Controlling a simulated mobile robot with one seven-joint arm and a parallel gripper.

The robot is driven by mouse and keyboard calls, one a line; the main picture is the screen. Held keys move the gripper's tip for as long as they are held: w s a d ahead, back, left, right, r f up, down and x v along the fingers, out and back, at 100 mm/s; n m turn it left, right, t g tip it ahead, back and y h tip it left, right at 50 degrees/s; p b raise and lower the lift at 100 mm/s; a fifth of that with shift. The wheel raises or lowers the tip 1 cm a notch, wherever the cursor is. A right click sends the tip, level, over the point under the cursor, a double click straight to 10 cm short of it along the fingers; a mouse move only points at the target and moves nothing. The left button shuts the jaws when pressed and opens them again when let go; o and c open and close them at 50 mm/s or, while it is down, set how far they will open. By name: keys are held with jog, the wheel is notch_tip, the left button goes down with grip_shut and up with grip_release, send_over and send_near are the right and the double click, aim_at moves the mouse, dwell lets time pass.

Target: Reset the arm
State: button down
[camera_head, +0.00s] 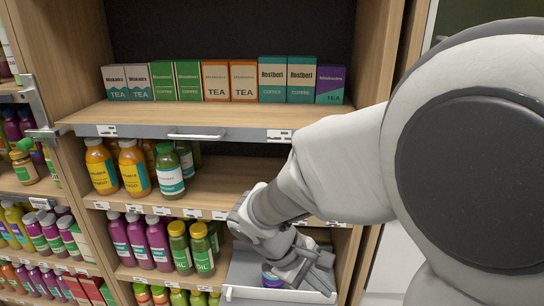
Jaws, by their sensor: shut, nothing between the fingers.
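My gripper (305,279) is at the lower right of the shelf unit, low over a pulled-out grey drawer or tray (240,271). It is shut with nothing held. A small jar with a purple and teal label (271,275) stands in the tray, close to the left of my gripper and partly hidden by it. I cannot tell whether they touch. My arm reaches in from the right and hides part of the shelves.
A wooden shelf (225,115) with a row of tea and coffee boxes (215,82) stands above. Bottles of orange and green juice (133,167) and purple bottles (138,240) fill lower shelves. The right shelf side panel (375,60) is near my arm. Another stocked rack stands at the left.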

jog(key=s+d+r+m+t+y, duration=0.4)
jog(key=s+r+m+y, duration=0.4)
jog(key=r, duration=0.4)
notch_tip(320, 180, up, 20)
jog(key=s+m+h+p, duration=0.1)
jog(key=p, duration=1.9)
jog(key=shift+t, duration=0.3)
jog(key=shift+d, duration=0.1)
